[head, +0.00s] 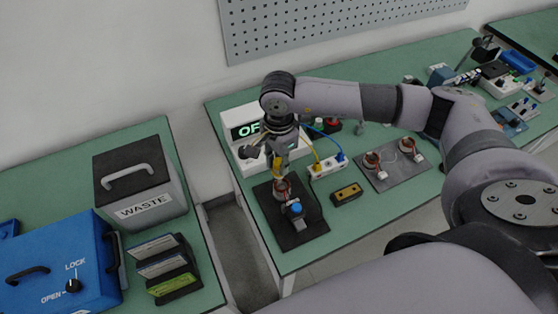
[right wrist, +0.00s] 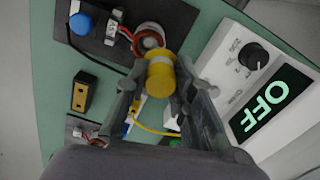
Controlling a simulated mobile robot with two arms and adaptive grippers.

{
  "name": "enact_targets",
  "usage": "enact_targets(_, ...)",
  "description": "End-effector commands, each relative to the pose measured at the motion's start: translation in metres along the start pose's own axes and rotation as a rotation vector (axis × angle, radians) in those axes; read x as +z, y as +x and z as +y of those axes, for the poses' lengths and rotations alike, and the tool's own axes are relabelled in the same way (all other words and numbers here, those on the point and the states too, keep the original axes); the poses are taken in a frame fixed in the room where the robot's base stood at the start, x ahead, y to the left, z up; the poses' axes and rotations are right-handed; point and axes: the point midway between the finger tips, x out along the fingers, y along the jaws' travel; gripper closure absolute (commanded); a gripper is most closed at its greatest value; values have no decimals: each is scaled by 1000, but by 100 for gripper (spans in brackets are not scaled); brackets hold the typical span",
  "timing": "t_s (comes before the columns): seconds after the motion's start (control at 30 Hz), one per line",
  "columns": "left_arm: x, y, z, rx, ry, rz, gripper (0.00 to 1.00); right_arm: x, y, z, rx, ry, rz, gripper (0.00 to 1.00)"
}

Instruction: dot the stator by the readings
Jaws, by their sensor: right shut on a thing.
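My right gripper (head: 277,160) is shut on a yellow probe (right wrist: 160,78), a short cylinder, and holds it just above or at a stator (head: 281,190). The copper ring of this stator (right wrist: 149,40) partly shows behind the probe; I cannot tell if they touch. The stator sits on a black plate (head: 306,232) beside a blue button (head: 297,209). The white tester (right wrist: 285,125) has a dial, and its display (right wrist: 272,97) reads OFF. Two more stators (head: 373,161) (head: 408,146) stand on a grey plate (head: 395,178). My left gripper is not in view.
A white terminal block (head: 327,166) has yellow and blue leads. A black and yellow box (head: 346,194) lies at the bench front. Left across a gap stand a WASTE bin (head: 145,190), a blue lockable box (head: 50,265) and a card rack (head: 172,268).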

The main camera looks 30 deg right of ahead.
Motion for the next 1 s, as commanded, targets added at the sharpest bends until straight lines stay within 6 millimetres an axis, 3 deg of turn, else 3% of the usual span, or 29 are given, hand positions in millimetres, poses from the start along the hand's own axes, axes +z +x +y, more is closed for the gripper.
enact_targets(0.47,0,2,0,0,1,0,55,0,2,0,1,0,0,100)
enact_targets(1.0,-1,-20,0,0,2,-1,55,0,-41,0,-1,0,0,100)
